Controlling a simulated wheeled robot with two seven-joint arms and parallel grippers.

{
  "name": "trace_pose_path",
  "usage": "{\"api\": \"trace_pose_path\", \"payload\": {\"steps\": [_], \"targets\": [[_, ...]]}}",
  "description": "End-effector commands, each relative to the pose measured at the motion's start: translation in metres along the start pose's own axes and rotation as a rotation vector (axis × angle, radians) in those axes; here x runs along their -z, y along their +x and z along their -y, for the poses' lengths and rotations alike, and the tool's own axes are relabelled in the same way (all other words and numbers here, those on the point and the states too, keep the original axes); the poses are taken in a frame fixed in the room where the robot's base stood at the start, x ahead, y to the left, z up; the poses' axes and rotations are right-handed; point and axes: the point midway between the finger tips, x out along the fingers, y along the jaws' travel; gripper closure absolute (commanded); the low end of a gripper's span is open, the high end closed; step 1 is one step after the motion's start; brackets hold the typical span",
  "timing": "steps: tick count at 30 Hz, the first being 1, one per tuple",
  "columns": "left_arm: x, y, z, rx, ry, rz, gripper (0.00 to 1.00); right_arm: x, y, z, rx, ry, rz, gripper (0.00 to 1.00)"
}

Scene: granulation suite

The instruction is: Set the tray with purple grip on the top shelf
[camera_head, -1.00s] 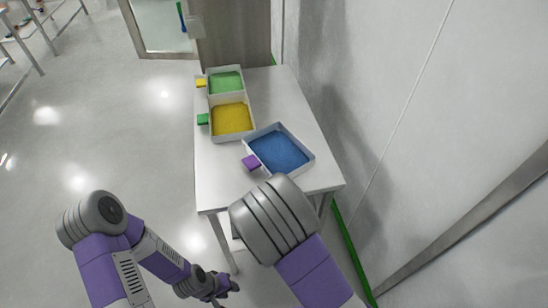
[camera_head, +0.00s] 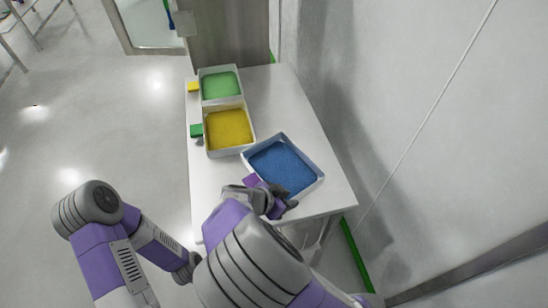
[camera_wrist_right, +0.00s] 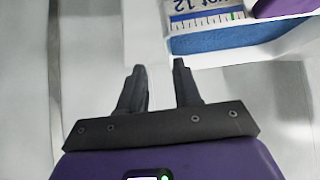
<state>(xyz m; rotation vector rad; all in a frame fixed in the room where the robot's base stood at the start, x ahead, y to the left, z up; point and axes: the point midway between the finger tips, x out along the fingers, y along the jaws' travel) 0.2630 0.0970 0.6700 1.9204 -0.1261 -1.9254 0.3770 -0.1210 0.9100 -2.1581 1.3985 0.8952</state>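The tray with the purple grip (camera_head: 319,184) is white, holds blue material and sits at an angle near the front of the white table. Its purple grip (camera_head: 250,181) points left and is partly hidden by my right gripper. My right gripper (camera_head: 274,203) is at the tray's near-left corner, beside the grip. In the right wrist view the two fingers (camera_wrist_right: 160,88) are apart with nothing between them. There a purple piece (camera_wrist_right: 287,7), a blue strip and a printed label show at upper right, clear of the fingers. My left arm is low at left; its gripper is hidden.
A tray of yellow material (camera_head: 230,130) with a green grip (camera_head: 196,131) and a tray of green material (camera_head: 221,85) with a yellow grip (camera_head: 193,87) stand farther back. The table (camera_head: 285,105) is bare at right, near a wall. No top shelf is clearly identifiable.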

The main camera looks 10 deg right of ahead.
Motion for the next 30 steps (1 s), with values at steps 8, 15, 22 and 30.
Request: {"api": "trace_pose_path", "payload": {"steps": [8,15,22,30], "targets": [[0.0,0.008,0.003,0.0,0.0,0.001,0.63,-0.001,0.027,0.0,-0.004,-0.001,0.0,0.67],[0.001,0.018,0.007,0.0,0.0,0.0,0.63,0.0,0.061,0.008,-0.005,-0.001,0.0,0.67],[0.001,0.021,0.008,0.0,0.0,0.0,0.63,0.001,0.077,0.008,-0.001,-0.002,0.002,0.67],[0.001,0.02,0.008,0.0,0.0,0.0,0.63,0.001,0.076,0.008,-0.001,-0.002,0.002,0.81]]}}
